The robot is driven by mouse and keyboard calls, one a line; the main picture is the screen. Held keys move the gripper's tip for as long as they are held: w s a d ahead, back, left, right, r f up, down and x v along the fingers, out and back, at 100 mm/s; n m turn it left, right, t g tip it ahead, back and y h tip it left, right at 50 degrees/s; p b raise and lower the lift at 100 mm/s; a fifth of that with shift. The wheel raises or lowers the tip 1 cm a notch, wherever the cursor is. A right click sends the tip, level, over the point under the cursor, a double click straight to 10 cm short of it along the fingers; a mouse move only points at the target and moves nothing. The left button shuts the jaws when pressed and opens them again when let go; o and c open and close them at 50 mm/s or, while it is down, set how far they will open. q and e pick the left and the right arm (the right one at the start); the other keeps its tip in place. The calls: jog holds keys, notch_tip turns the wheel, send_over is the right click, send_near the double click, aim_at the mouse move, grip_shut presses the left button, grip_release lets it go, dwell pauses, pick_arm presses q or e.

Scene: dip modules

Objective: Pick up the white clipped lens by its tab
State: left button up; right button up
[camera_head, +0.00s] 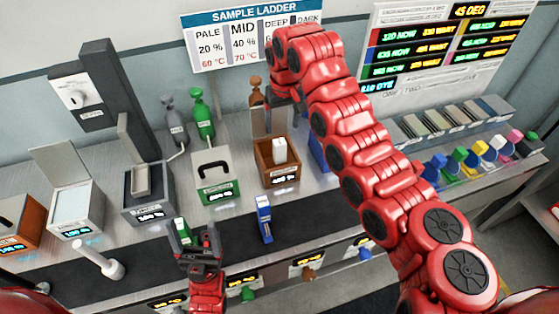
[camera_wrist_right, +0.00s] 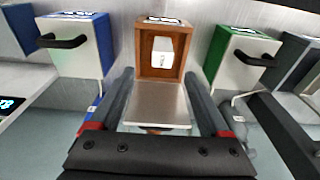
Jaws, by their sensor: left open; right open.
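A white piece (camera_head: 279,150), which may be the clipped lens, sits upright in the open brown box (camera_head: 262,172) at the middle of the bench. The right wrist view shows this white piece (camera_wrist_right: 161,52) inside the brown box (camera_wrist_right: 145,40), between my fingers in the picture but ahead of them. I cannot make out its tab. My right gripper (camera_wrist_right: 160,76) is open and empty; its fingers are apart from the piece. In the head view my right gripper (camera_head: 285,100) is partly hidden by its arm. My left gripper (camera_head: 198,240) is open near a small green-and-white item (camera_head: 182,230).
A green box (camera_head: 217,190) with a black handle stands left of the brown box, and a blue box (camera_head: 318,152) is partly behind my right arm. A blue-and-white item (camera_head: 264,218) stands on the dark strip (camera_head: 315,222). Several coloured pieces stand at the right.

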aim_at(280, 142)
jog(key=f, duration=0.2)
jog(key=f+p, duration=0.1)
jog(key=f, duration=0.3)
jog(key=shift+w+a, duration=0.15)
jog(key=shift+w, duration=0.1)
jog(key=shift+w+f+p, duration=0.15)
jog(key=shift+f+p, duration=0.4)
jog(key=shift+p, duration=0.1)
jog(key=f, duration=0.1)
jog(key=f+p, duration=0.2)
jog(key=shift+a+f, duration=0.2)
jog(key=shift+a, duration=0.05)
jog(key=shift+w+f+p, duration=0.25)
jog(key=shift+f+p, duration=0.15)
jog(key=shift+f, duration=0.4)
grip_shut()
